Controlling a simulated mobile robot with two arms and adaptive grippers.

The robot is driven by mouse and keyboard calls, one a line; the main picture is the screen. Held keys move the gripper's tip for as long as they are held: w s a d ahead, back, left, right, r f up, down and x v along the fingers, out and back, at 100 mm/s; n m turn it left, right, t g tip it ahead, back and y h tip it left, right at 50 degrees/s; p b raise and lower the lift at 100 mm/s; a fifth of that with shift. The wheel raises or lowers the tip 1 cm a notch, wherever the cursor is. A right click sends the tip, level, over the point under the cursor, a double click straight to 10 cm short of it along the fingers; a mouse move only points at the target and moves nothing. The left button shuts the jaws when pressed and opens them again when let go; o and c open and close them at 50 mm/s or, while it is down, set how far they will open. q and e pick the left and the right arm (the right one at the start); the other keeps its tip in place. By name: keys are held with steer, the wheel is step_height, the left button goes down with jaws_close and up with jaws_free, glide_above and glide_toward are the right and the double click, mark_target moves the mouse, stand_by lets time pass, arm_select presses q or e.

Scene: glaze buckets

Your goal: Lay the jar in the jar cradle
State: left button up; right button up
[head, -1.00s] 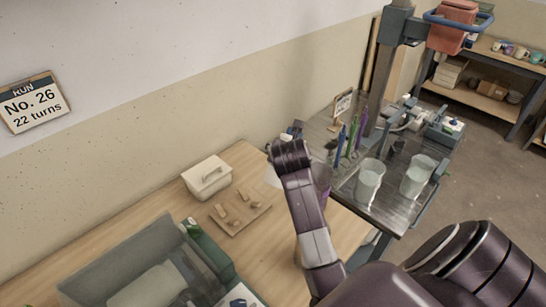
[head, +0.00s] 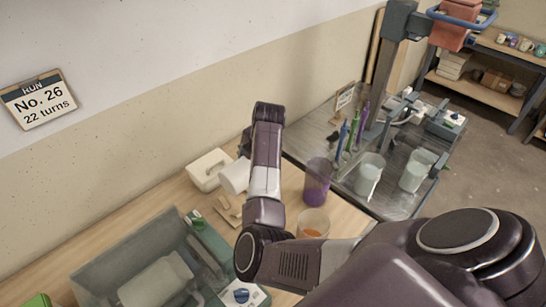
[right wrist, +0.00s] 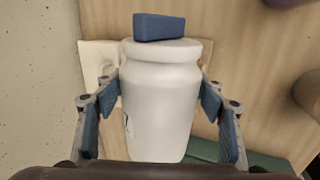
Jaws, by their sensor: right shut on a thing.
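The white jar (head: 234,177) is held by my right gripper (right wrist: 162,92), whose blue-padded fingers sit on both sides of it in the right wrist view. The jar's body (right wrist: 160,105) fills the middle of that view, with its rim end away from the wrist. A blue block (right wrist: 160,27) shows at that end. In the head view, my right arm hides most of the gripper. The wooden jar cradle (head: 227,212) lies on the table, just below the jar in the picture and partly hidden by my arm. I cannot tell the gap between jar and cradle. My left gripper is out of view.
A white lidded box (head: 207,168) stands behind the cradle. A purple-filled cup (head: 316,183) and an orange-filled cup (head: 313,224) stand right of my arm. A clear-lidded green machine (head: 150,270) is at front left. Cloudy beakers (head: 368,174) stand on the metal bench.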

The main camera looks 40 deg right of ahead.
steer(key=shift+w+a+r, duration=0.15)
steer(key=shift+w+a, duration=0.05)
steer(key=shift+a, duration=0.4)
steer(key=shift+w+a+r, duration=0.1)
steer(key=shift+w+a, duration=0.05)
steer(key=shift+a, duration=0.45)
steer(key=shift+d+f+b, duration=0.1)
steer(key=shift+f+b, duration=1.85)
steer(key=shift+f, duration=0.95)
step_height(320, 180, down, 3)
steer(key=b, duration=0.2)
steer(key=shift+f+b, duration=0.1)
steer(key=shift+b, duration=0.2)
steer(key=shift+s+a+f, duration=0.2)
steer(key=shift+s+f, duration=0.1)
steer(key=shift+f, duration=0.2)
steer(key=c, duration=0.3)
steer(key=o, duration=1.7)
steer(key=shift+c, duration=0.2)
steer(key=o, duration=0.3)
steer(key=shift+w+d+f, duration=0.1)
steer(key=shift+w+f, duration=0.05)
steer(key=shift+r, duration=0.25)
